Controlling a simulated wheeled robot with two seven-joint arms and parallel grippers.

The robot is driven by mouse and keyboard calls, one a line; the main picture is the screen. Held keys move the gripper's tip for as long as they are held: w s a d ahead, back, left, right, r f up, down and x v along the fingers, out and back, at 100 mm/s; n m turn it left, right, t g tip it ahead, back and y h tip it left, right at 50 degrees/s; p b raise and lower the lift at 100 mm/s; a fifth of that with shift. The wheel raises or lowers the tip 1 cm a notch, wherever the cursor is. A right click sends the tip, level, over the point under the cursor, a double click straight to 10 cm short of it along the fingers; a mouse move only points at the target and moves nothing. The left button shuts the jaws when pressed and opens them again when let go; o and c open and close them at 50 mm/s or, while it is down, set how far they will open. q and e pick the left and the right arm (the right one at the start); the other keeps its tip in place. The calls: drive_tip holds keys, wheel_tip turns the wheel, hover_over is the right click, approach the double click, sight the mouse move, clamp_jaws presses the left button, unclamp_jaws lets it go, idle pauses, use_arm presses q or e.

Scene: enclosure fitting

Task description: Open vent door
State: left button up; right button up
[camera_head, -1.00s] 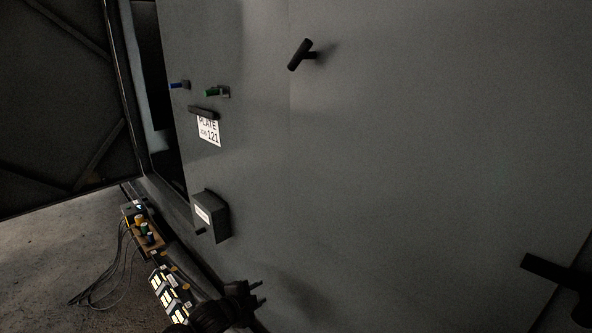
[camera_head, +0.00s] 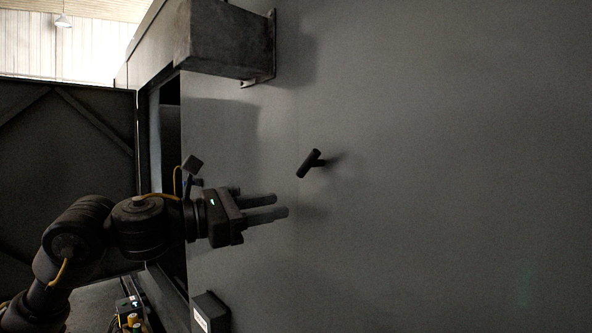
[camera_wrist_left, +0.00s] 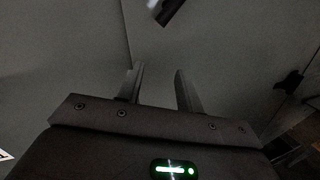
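A dark T-shaped handle (camera_head: 309,163) stands out from a large grey panel (camera_head: 430,170); a faint seam runs near it. I cannot tell which side of the seam is the vent door, and no open gap shows there. My left gripper (camera_head: 282,206) is in front of the panel, below and left of the handle, with its fingers pointing right. In the left wrist view the fingers (camera_wrist_left: 159,70) are apart with nothing between them. The handle's end (camera_wrist_left: 165,10) shows beyond them at the top edge, apart from them. My right gripper is not identifiable in these frames.
A grey box (camera_head: 230,42) juts from the wall above the left arm. A small dark box (camera_head: 210,313) is mounted low. A braced dark panel (camera_head: 65,150) stands at the left. A dark unclear object (camera_wrist_left: 290,82) shows at right in the wrist view.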

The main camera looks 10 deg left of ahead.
sight(304, 164)
use_arm(q)
drive_tip(key=s+a+r+m, duration=0.3)
drive_tip(key=s+r+m, duration=0.3)
drive_tip(key=r, duration=0.1)
drive_tip(key=shift+g+y, duration=0.3)
drive_tip(key=p+x, duration=0.2)
drive_tip(key=x, duration=0.2)
drive_tip(key=p+x, duration=0.2)
drive_tip(key=x, duration=0.3)
drive_tip(key=shift+w+d+r, duration=0.1)
drive_tip(key=shift+w+r, duration=0.15)
drive_tip(key=shift+w, duration=0.05)
drive_tip(key=shift+w+d+f, duration=0.15)
drive_tip(key=shift+w+d, duration=0.25)
drive_tip(key=shift+c, duration=0.5)
clamp_jaws()
